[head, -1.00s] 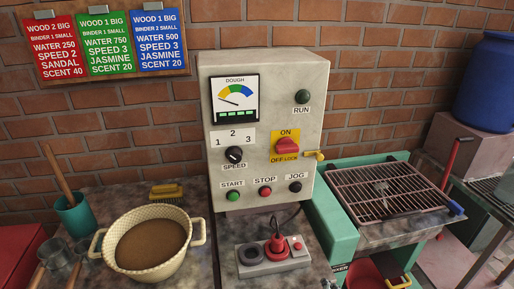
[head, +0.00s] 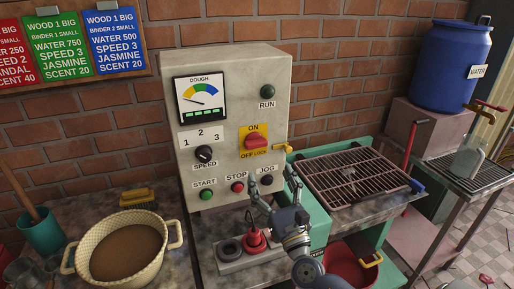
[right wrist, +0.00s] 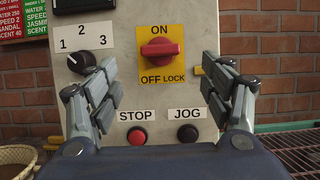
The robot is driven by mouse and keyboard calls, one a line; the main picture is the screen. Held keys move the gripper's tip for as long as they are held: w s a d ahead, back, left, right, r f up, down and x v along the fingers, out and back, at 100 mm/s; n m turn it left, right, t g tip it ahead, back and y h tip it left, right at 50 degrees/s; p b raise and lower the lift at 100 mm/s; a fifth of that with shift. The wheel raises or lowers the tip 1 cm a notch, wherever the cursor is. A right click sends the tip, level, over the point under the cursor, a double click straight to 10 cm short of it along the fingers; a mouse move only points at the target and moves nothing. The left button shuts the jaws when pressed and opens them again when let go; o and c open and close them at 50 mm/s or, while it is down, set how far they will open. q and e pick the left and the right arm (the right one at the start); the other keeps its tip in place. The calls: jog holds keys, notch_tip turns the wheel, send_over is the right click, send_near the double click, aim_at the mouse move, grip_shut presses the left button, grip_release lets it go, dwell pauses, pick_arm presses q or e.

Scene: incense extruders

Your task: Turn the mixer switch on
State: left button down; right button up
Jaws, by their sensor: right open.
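The mixer control box (head: 220,75) stands against the brick wall. Its main switch is a red rotary handle (head: 256,141) on a yellow plate marked ON above and OFF LOCK below. In the right wrist view the red handle (right wrist: 160,49) lies roughly level across the plate. My right gripper (head: 273,180) is open and empty in front of the box, below the switch in the head view. In the right wrist view its fingers (right wrist: 160,85) stand apart on either side of the switch plate, without visible contact. My left gripper is out of view.
The speed knob (head: 204,153), green start button (head: 206,195) and red stop button (head: 237,187) are close to the switch. A yellow lock piece (head: 282,148) juts from the box's right side. A basin (head: 77,258) stands left, a grill rack (head: 350,180) right.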

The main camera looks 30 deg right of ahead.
aim_at(258, 147)
jog(key=p+x, duration=0.3)
jog(key=x, duration=0.6)
jog(key=shift+d+r, duration=0.1)
jog(key=shift+w+d+r+p, duration=0.1)
jog(key=shift+w+p, duration=0.2)
jog(key=shift+w, duration=0.3)
jog(key=shift+c, duration=0.3)
jog(key=c, duration=1)
